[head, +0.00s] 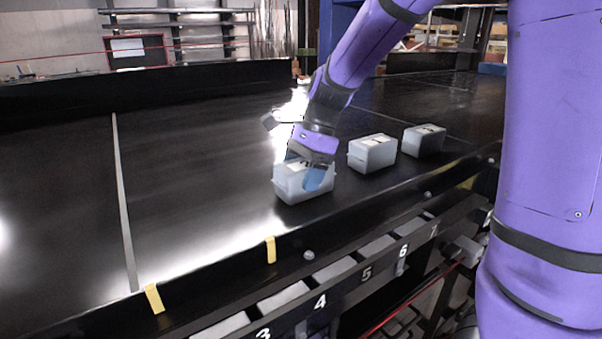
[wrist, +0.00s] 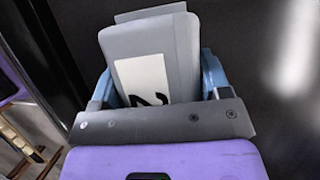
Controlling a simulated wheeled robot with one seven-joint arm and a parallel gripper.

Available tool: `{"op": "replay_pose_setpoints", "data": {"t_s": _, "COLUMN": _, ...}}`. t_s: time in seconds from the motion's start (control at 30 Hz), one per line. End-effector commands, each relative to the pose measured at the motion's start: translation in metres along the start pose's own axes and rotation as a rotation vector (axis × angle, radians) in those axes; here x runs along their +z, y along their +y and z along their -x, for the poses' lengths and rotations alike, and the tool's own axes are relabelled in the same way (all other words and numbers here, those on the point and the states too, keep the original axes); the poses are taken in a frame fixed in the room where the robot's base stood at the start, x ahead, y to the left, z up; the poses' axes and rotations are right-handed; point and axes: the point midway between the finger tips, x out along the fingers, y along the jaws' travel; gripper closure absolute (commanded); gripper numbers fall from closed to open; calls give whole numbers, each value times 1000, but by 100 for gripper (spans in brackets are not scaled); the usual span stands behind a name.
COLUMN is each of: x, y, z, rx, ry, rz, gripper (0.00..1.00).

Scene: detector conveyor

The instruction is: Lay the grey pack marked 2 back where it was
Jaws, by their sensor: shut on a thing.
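The grey pack marked 2 (wrist: 182,45) is between the blue fingers of my gripper (wrist: 160,88) in the wrist view, with a white label and a black 2 on its top. In the head view the same pack (head: 290,188) is at or just above the black conveyor belt (head: 200,190); I cannot tell whether its base touches. My gripper (head: 306,175) is shut on the pack from above, a finger on its near side. The gripper hides part of the pack's top.
Two more grey packs stand on the belt to the right, one close by (head: 371,154) and one farther (head: 424,141). A black rail with yellow tape (head: 270,249) runs along the near edge, above numbered slots. The belt to the left is clear.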

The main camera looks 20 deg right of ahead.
Motion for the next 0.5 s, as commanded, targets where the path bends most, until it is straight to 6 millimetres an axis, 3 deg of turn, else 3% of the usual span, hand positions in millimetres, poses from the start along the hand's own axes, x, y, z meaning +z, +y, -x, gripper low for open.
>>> {"op": "replay_pose_setpoints", "data": {"t_s": 0.33, "x": -1, "y": 0, "z": -2, "rx": -2, "ry": -1, "rz": 1, "gripper": 67}}
{"op": "replay_pose_setpoints", "data": {"t_s": 0.37, "x": -1, "y": 0, "z": -2, "rx": -2, "ry": 0, "rz": 1, "gripper": 25}}
{"op": "replay_pose_setpoints", "data": {"t_s": 0.43, "x": -1, "y": 0, "z": -2, "rx": -2, "ry": 0, "rz": 1, "gripper": 9}}
{"op": "replay_pose_setpoints", "data": {"t_s": 0.5, "x": -1, "y": 0, "z": -2, "rx": -2, "ry": 0, "rz": 1, "gripper": 4}}
